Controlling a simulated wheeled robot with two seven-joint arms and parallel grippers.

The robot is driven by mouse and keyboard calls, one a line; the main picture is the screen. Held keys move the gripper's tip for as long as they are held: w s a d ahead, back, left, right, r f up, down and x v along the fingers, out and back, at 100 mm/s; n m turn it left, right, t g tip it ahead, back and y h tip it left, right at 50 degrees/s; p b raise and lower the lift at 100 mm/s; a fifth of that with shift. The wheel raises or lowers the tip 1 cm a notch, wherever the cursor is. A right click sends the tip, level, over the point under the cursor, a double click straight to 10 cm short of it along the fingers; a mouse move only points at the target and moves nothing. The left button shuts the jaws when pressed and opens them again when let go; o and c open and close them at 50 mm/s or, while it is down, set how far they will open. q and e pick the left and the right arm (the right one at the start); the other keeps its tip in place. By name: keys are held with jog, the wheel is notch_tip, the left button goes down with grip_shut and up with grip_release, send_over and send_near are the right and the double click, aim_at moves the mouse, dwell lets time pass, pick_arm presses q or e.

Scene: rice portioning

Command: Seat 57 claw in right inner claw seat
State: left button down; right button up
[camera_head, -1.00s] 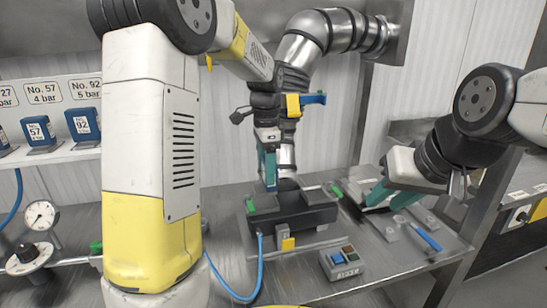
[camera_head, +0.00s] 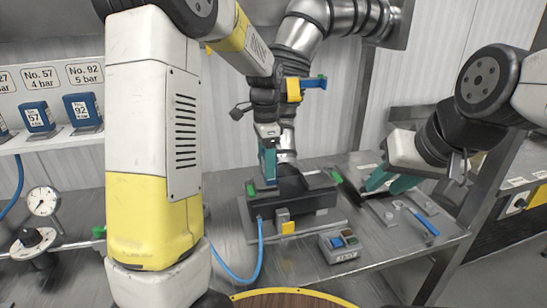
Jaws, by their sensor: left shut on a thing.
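The dark two-jaw block (camera_head: 318,202), with green tabs at both ends, sits on a metal plate on the bench. My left gripper (camera_head: 269,182) points down at the block's left-of-centre top. My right gripper (camera_head: 378,184), with teal fingers, is at the block's right end beside a dark flat piece (camera_head: 347,189). Whether it holds that piece is unclear. The right inner claw seat cannot be made out.
A blue block marked 57 (camera_head: 38,117) and one marked 92 (camera_head: 82,110) stand on the left shelf. A button box (camera_head: 339,246) stands in front of the block. A blue hose (camera_head: 258,250) runs to the block. A blue-handled tool (camera_head: 424,223) lies right.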

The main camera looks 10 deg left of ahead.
pick_arm(q)
jog(key=shift+f, duration=0.6)
dwell(1.0)
jog(key=shift+c, duration=1.2)
grip_release()
jog(key=shift+o, duration=0.4)
jog(key=shift+o, duration=0.8)
jog(key=shift+r, duration=4.45)
